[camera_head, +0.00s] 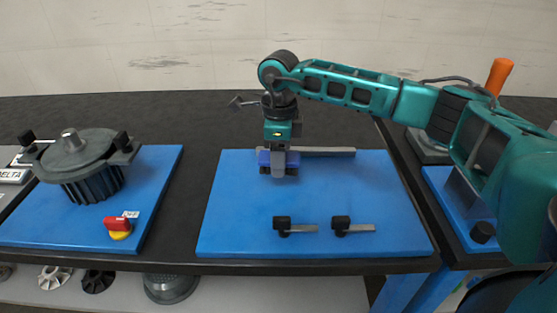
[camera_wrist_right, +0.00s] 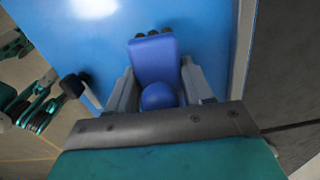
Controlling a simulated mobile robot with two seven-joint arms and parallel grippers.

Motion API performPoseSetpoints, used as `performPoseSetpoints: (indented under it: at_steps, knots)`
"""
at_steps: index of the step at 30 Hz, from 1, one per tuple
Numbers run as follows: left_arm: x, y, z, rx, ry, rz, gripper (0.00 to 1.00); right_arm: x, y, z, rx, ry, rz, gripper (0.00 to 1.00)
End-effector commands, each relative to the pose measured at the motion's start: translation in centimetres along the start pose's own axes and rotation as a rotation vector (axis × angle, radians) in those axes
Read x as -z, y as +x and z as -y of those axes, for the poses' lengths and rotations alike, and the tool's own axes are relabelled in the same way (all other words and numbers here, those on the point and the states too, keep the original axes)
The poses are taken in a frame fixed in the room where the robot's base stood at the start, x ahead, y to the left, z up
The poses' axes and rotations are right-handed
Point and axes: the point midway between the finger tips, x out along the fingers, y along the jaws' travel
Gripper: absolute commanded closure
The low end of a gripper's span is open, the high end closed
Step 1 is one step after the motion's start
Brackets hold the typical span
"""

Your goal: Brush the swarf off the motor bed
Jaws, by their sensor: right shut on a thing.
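My right gripper (camera_head: 279,168) points down over the far part of the middle blue plate (camera_head: 235,215), which I take to be the motor bed. It is shut on a blue brush, whose blue body (camera_wrist_right: 154,60) lies between the fingers in the wrist view, with dark tufts at its far end. In the head view the brush (camera_head: 264,158) is partly hidden by the gripper and sits low at the plate; I cannot tell whether it touches. I cannot make out any swarf. My left gripper is not in view.
A grey bar (camera_head: 320,151) lies along the plate's back edge. Two black-knobbed clamps (camera_head: 283,224) (camera_head: 341,223) stand near its front. A ribbed grey motor-like unit (camera_head: 93,170) and a red-yellow switch (camera_head: 119,227) sit on the left plate. The middle plate's centre is clear.

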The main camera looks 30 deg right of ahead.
Motion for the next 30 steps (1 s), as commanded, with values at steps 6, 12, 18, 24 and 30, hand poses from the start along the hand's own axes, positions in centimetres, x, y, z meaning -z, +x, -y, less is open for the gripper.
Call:
performPoseSetpoints:
  at_steps: [6, 12, 18, 24, 30]
  knots:
    - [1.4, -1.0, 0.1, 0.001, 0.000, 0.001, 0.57, 0.1, -2.4, 0.1, 0.001, 0.003, 0.001, 0.77]
    - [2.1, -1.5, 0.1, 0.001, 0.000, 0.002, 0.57, 0.1, -3.7, 0.2, 0.001, 0.004, 0.001, 0.77]
    - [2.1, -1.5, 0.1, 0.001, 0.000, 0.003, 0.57, 0.1, -3.7, 0.2, 0.001, 0.005, 0.001, 0.77]
    - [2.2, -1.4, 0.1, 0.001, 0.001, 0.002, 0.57, 0.1, -3.7, 0.2, 0.001, 0.005, 0.001, 0.77]
    - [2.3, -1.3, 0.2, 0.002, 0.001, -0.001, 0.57, 0.1, -3.7, 0.2, 0.001, 0.007, 0.001, 0.77]
